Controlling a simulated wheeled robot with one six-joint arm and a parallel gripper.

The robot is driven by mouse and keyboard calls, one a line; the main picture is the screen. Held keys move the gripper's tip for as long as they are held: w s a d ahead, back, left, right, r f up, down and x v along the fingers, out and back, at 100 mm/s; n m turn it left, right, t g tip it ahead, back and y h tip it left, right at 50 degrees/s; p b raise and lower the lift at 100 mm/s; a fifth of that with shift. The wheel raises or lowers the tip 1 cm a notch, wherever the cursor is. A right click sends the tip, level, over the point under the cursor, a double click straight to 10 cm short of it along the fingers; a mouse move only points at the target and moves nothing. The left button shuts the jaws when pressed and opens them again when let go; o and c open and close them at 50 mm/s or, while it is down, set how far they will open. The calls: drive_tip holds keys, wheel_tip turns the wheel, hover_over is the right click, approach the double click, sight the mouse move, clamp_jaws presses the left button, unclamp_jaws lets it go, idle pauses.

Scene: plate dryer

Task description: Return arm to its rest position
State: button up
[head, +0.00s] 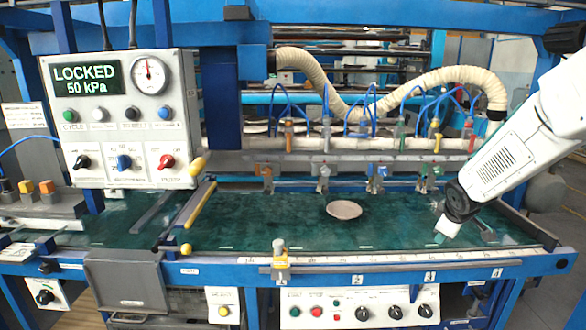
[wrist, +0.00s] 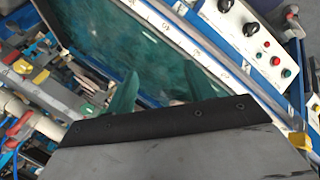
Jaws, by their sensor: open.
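My white arm reaches in from the right in the head view. I cannot make out the plate in the wrist view.
A control box (head: 122,120) reads LOCKED, 50 kPa. A row of clamps and blue hoses on a pale pipe (head: 350,144) runs behind the surface. A yellow-ended lever (head: 194,205) stands at left. A knob panel (head: 358,307) is on the front. The surface around the plate is clear.

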drive_tip(key=s+a+r+m+g+y, duration=0.1)
drive_tip(key=s+a+r+m, duration=0.2)
drive_tip(key=s, duration=1)
drive_tip(key=s+a+r+m+g+y, duration=0.1)
drive_tip(key=s+a+r, duration=0.3)
drive_tip(key=s, duration=0.9)
drive_tip(key=s+a+r+m+g, duration=0.3)
drive_tip(key=s+a, duration=0.5)
drive_tip(key=s, duration=0.6)
drive_tip(key=shift+a+r+m+y, duration=0.2)
drive_tip(key=shift+r+m+y, duration=0.2)
drive_tip(key=shift+m, duration=0.4)
